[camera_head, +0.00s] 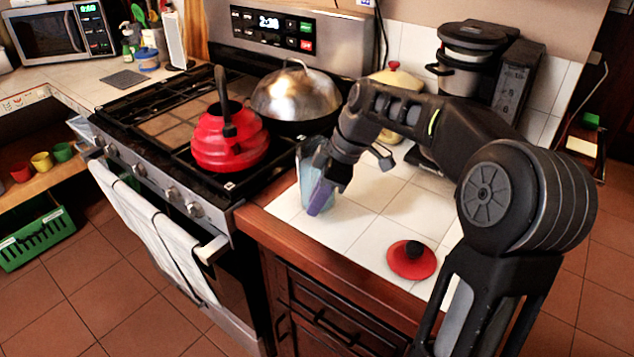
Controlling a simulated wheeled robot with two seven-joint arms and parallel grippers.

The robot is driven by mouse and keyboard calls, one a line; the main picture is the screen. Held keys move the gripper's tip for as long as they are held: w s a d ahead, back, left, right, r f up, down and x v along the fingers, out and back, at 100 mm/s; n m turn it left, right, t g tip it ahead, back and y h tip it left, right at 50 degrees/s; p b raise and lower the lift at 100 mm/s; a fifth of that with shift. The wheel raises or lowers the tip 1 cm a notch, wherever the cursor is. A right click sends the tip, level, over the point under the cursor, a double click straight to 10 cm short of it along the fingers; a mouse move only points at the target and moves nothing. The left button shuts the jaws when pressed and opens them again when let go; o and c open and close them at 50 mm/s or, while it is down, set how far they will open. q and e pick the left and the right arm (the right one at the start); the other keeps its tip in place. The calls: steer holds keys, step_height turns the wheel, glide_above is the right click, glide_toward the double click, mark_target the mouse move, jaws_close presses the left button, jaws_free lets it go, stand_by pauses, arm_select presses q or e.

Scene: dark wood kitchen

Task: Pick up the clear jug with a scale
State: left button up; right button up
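The clear jug (307,172) stands on the white tiled counter beside the stove, near the counter's left edge. It looks pale blue and see-through, and my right gripper hides part of it. No scale can be made out on it. My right gripper (326,188) points down at the jug's right side, with a purple surface showing by its tip. I cannot tell whether the fingers are closed on the jug or only beside it. My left gripper is not in view.
A red kettle (230,147) and a pan with a domed metal lid (296,95) are on the stove, left of and behind the jug. A red lid (411,260) lies at the counter's front. A coffee machine (473,58) stands behind my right arm.

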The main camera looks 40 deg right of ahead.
steer(key=shift+c, duration=0.3)
jaws_close()
stand_by(0.3)
stand_by(1.2)
